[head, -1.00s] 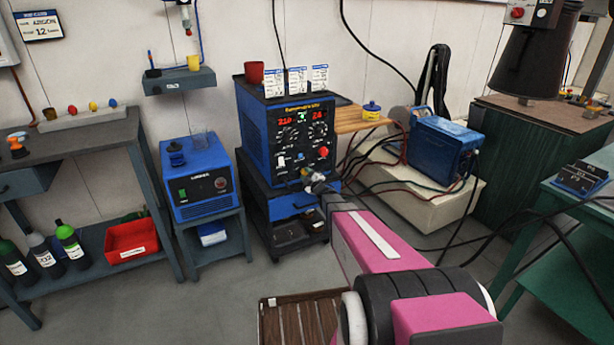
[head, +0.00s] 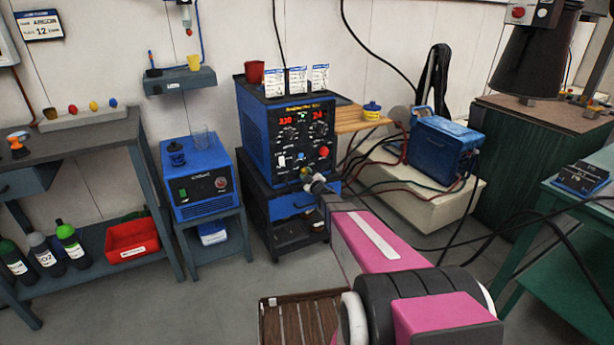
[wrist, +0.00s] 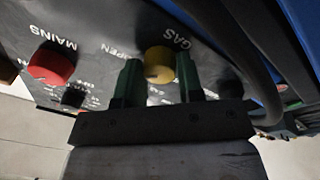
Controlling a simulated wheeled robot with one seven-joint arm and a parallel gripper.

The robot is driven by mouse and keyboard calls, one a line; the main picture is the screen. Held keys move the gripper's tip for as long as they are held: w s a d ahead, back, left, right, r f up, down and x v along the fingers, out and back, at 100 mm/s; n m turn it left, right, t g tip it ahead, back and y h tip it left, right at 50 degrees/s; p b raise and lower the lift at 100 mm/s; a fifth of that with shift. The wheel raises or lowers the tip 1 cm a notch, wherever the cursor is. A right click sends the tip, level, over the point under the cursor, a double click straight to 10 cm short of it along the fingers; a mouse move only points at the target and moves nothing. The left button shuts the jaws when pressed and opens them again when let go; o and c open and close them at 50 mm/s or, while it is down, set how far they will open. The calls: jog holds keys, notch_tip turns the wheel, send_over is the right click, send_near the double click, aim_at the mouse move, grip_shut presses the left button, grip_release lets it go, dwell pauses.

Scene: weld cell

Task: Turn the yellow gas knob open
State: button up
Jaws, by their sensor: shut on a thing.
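The yellow gas knob (wrist: 160,62) sits on the dark panel beside the word GAS in the wrist view, with lettering reading OPEN to its left. A small dark mark shows on its lower face. My gripper (wrist: 159,78) has one green finger on each side of the knob and is shut on it. The fingers hide part of the panel around it. In the head view my gripper (head: 308,178) is at the lower front of the blue welding machine (head: 257,140); the knob there is small and hard to make out.
A red MAINS knob (wrist: 52,64) is left of my gripper in the wrist view, with a small black switch (wrist: 73,97) near it. A dark cable curves close on the right. A blue cooler unit (head: 200,190) stands left of the machine.

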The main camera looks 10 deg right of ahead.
jog(key=o, duration=0.9)
jog(key=v, duration=1)
jog(key=shift+s+d+f, duration=0.1)
jog(key=shift+s, duration=0.3)
